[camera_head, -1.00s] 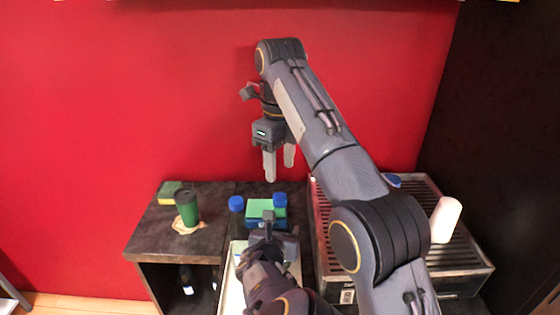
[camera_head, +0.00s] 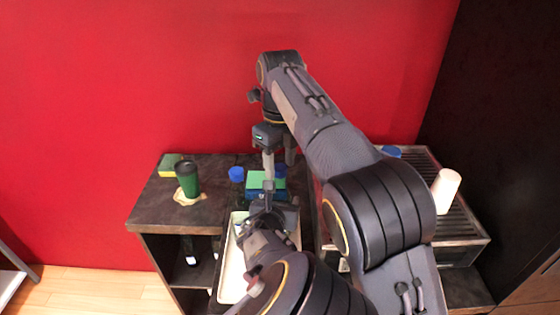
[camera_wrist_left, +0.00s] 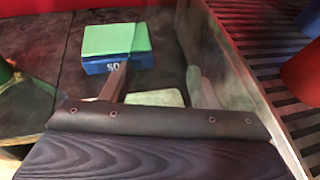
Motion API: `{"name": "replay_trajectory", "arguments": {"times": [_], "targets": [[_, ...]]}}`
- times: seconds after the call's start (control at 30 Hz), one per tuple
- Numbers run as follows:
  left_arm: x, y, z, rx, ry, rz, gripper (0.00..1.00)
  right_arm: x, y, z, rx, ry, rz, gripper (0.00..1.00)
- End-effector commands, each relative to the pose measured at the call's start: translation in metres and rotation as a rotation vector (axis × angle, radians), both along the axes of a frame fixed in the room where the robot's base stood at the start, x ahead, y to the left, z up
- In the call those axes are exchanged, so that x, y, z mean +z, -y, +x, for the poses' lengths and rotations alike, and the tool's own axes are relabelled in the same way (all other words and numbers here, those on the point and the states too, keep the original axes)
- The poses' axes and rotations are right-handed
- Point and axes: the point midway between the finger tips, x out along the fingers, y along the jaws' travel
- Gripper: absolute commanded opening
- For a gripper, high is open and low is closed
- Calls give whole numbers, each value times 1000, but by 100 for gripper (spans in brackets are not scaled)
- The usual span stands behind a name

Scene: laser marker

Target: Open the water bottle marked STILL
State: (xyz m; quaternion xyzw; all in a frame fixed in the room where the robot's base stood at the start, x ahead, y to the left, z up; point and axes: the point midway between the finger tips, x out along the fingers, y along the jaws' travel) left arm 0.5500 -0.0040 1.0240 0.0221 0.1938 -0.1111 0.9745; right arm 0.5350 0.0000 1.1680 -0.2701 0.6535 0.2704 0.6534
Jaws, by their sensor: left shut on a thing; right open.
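Two blue-capped bottles stand side by side at the middle of the counter, a left one (camera_head: 237,174) and a right one (camera_head: 280,171). Their labels cannot be read, so I cannot tell which says STILL. My left gripper (camera_head: 268,190) is low in front of them and shut on what seems to be the right bottle; the arm hides its body. In the left wrist view its fingers (camera_wrist_left: 160,88) show, but the grip is unclear. My right gripper (camera_head: 279,164) points down, open, its fingers around or just above the right cap; contact cannot be told.
A blue box with a green top (camera_head: 258,183) stands beside the bottles, and a pale tray (camera_head: 232,280) is in front. A green cup (camera_head: 188,180) and a sponge (camera_head: 168,164) are at left. A slatted machine (camera_head: 455,222) with a white cup (camera_head: 445,190) is at right.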

Motion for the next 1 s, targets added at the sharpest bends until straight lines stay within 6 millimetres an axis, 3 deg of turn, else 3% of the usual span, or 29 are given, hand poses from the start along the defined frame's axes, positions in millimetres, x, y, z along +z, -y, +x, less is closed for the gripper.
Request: {"name": "replay_trajectory", "arguments": {"times": [0.3,0.67,0.87,1.0], "targets": [[0,0,0,0,1,0,0,-2,0,0,1,0,0,48],[0,0,0,0,1,0,0,-2,0,0,1,1,-1,2],[0,0,0,0,1,0,0,-2,0,0,9,1,-1,1],[0,0,0,0,1,0,0,-2,0,0,163,1,1,1]]}}
